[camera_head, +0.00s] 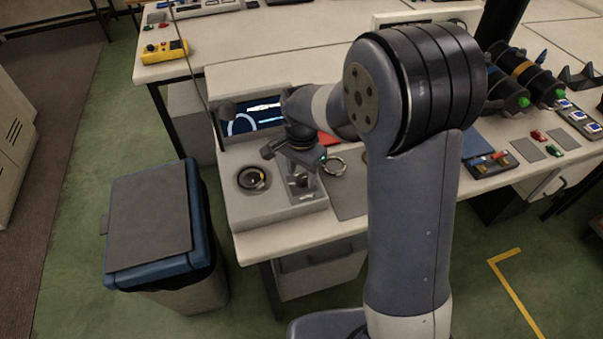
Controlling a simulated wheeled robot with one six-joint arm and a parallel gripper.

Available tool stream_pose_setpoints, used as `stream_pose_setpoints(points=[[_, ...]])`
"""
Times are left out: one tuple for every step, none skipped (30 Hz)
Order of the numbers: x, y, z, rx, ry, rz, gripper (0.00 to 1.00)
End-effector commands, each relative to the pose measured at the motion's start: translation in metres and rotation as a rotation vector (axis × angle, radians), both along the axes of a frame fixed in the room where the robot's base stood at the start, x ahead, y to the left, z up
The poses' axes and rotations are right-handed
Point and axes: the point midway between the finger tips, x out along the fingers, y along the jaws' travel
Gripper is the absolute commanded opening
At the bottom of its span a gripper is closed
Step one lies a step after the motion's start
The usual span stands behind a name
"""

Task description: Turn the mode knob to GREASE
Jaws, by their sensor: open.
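A grey bench device with a lit blue-and-black screen (250,118) stands at the left front of the workbench. On its flat base is a round dark well with a light ring (253,179). My gripper (301,182) is over the right part of this base, pointing down, to the right of the round well. The fingers are small here, and I cannot tell whether they touch anything. The mode knob is not clearly visible; my gripper and wrist cover part of the device. No lettering such as GREASE can be read.
A metal ring (334,165) lies right of my gripper near a grey mat (347,196). A blue bin with a grey lid (150,215) stands left of the bench. A yellow meter (165,51) lies on the back table. Black cylinders with green tips (502,92) are at right.

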Motion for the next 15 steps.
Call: stream_pose_setpoints(points=[[0.001, 0.0, 0.009, 0.002, -0.006, 0.0, 0.49], [0.001, 0.0, 0.014, 0.002, -0.006, 0.0, 0.49], [0.001, 0.0, 0.023, 0.003, -0.006, 0.0, 0.49], [0.001, 0.0, 0.029, 0.002, -0.006, 0.0, 0.49], [0.001, 0.0, 0.035, 0.002, -0.007, 0.0, 0.49], [0.001, 0.0, 0.044, 0.002, -0.007, 0.0, 0.49], [0.001, 0.0, 0.05, 0.002, -0.006, 0.0, 0.49], [0.001, 0.0, 0.056, 0.002, -0.006, 0.0, 0.49], [0.001, 0.0, 0.064, 0.002, -0.006, 0.0, 0.49], [0.001, 0.0, 0.069, 0.002, -0.006, 0.0, 0.49], [0.0, 0.0, 0.074, 0.001, -0.003, 0.0, 0.49], [0.001, 0.0, 0.08, 0.002, -0.004, 0.0, 0.49], [0.001, 0.0, 0.084, 0.002, -0.004, 0.0, 0.49], [0.001, 0.0, 0.087, 0.001, -0.003, 0.0, 0.49], [0.0, 0.0, 0.091, 0.001, -0.002, 0.0, 0.49]])
